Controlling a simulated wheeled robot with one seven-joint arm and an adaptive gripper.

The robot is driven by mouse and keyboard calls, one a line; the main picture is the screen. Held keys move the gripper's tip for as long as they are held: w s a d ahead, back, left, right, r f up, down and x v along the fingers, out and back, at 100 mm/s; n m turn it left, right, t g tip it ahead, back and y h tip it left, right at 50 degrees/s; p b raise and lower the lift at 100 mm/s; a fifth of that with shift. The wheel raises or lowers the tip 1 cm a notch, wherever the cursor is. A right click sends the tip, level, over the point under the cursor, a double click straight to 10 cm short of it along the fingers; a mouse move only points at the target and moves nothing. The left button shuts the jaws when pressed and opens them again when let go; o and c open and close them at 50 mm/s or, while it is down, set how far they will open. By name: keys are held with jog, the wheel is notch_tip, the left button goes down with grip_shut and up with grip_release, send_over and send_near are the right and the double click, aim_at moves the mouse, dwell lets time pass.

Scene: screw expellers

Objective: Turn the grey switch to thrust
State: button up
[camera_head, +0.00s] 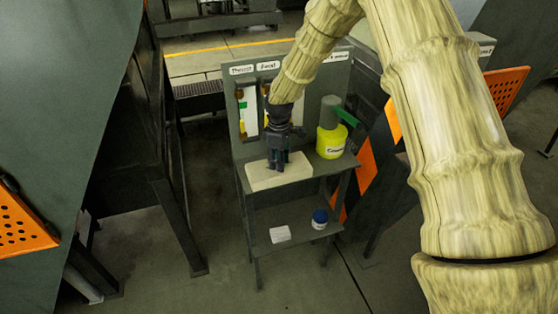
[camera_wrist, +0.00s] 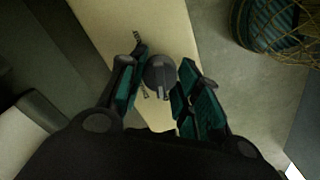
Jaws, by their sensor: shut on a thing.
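The grey switch (camera_wrist: 160,72) is a round knob with a raised grip on a cream box. In the wrist view it sits between the two teal-padded fingers of my gripper (camera_wrist: 161,88), which is shut on it. Small dark lettering shows on the box beside the knob, too small to read. In the head view the cream box (camera_head: 265,181) lies on the front of a grey stand (camera_head: 243,155). My gripper (camera_head: 277,160) points down onto the box there and hides the switch.
A yellow tub (camera_head: 331,141) with a label stands right of the box, with a grey cylinder and a green piece above it. The stand's back panel (camera_head: 238,85) carries white labels. A white item (camera_head: 280,234) and a blue-lidded jar (camera_head: 320,219) sit on the lower shelf.

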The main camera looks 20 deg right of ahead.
jog(key=m+b, duration=0.1)
jog(key=m, duration=0.3)
jog(key=shift+m+b, duration=0.3)
jog(key=shift+m, duration=0.1)
jog(key=m, duration=0.4)
jog(key=shift+m+b, duration=0.3)
jog(key=shift+b, duration=0.1)
jog(key=shift+w+r, duration=0.1)
jog(key=o, duration=1.1)
jog(key=shift+c, duration=0.2)
notch_tip(320, 180, up, 12)
